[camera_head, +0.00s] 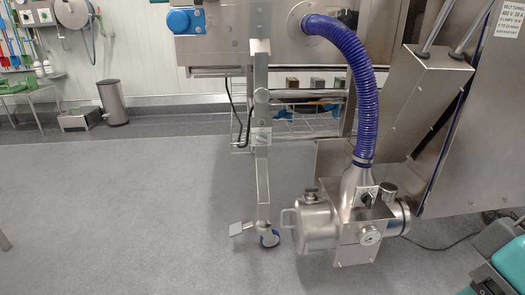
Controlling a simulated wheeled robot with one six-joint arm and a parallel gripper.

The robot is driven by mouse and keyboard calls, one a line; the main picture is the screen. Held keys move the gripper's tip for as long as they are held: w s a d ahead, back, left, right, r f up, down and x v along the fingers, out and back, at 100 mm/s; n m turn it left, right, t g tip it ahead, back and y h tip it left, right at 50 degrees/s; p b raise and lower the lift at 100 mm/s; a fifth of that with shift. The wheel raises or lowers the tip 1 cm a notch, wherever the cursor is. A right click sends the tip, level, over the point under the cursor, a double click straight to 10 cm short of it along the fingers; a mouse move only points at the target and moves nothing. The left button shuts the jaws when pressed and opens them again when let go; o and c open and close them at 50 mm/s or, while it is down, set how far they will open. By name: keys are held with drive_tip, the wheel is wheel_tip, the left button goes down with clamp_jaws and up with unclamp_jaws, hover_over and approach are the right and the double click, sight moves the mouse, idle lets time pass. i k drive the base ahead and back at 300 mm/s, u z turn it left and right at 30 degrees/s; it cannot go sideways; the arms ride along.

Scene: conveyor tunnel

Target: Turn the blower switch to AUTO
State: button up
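The blower (316,228) is a steel unit standing low in the right half of the head view, with a ribbed blue hose (356,70) rising from its top. A small black rotary switch (367,199) sits on the face of its steel box, just below the hose's metal cone. The switch's labels and pointer are too small to read, so I cannot tell its position. My gripper is not in view.
A steel machine leg with a caster (268,237) and a foot pedal (241,229) stand left of the blower. An inclined steel housing (428,95) rises behind it at right. Teal and grey parts (505,262) fill the lower right corner. The grey floor (120,210) at left is clear.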

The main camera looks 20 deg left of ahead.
sight(261, 138)
drive_tip(key=u, duration=0.9)
drive_tip(key=i, duration=1.2)
drive_tip(key=z, duration=0.75)
